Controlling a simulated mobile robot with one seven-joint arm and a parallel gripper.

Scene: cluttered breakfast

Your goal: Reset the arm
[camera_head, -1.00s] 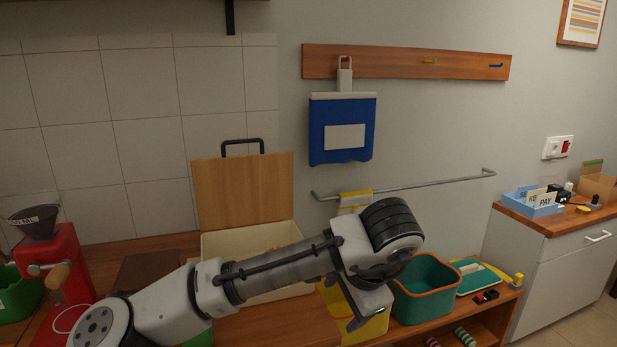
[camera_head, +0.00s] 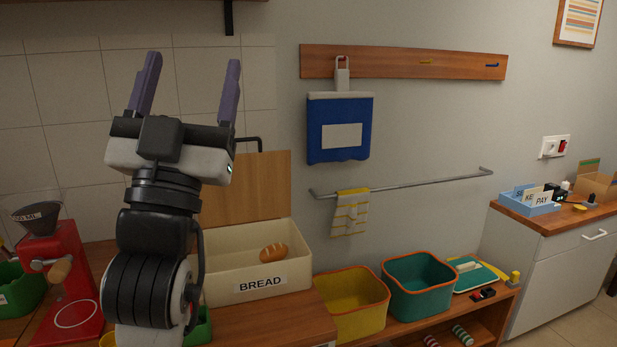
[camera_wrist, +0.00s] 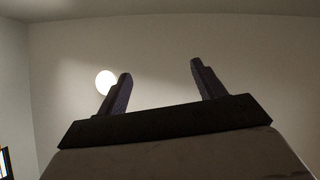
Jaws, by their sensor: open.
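My gripper (camera_head: 188,88) is raised in front of the tiled wall at the left of the head view, its two purple fingers pointing up. The fingers are wide apart with nothing between them. My arm stands folded upright below it and hides part of the counter. In the wrist view my gripper (camera_wrist: 158,88) also shows open and empty, against a plain wall and ceiling with a round bright lamp (camera_wrist: 105,82).
A bread box (camera_head: 225,287) with its wooden lid up holds a loaf (camera_head: 273,252). A red grinder (camera_head: 70,285) stands at the left. Yellow (camera_head: 355,318) and teal (camera_head: 418,304) bins sit to the right. A blue bag (camera_head: 340,145) and a striped towel (camera_head: 350,212) hang on the wall.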

